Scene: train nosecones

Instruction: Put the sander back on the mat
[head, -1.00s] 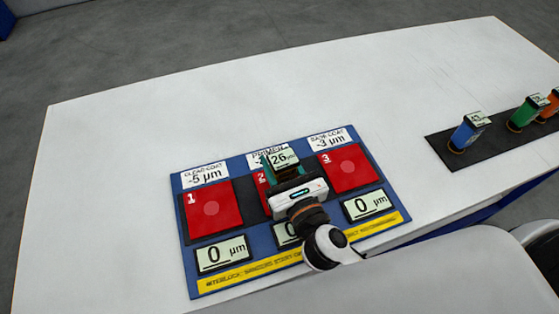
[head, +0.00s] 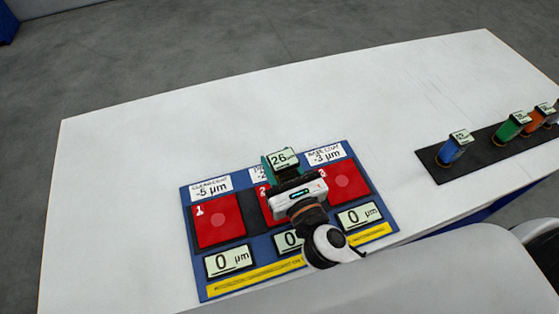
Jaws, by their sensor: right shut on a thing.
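My right gripper (head: 298,196) is shut on a teal-green sander (head: 271,172) whose top display (head: 283,157) reads 26. It holds the sander over the middle of the blue panel, above the red pad marked 2 (head: 272,210). The gripper hides the sander's lower part and most of pad 2, so I cannot tell whether the sander touches the pad. The black mat (head: 432,168) lies at the right of the table. A blue sander (head: 453,147), a green one (head: 511,125) and an orange one (head: 538,119) stand on it. My left gripper is not in view.
The blue panel (head: 188,222) also has red pads 1 (head: 218,222) and 3 (head: 347,184), several displays and a yellow strip (head: 255,276). The white table (head: 300,110) is clear behind the panel and between panel and mat.

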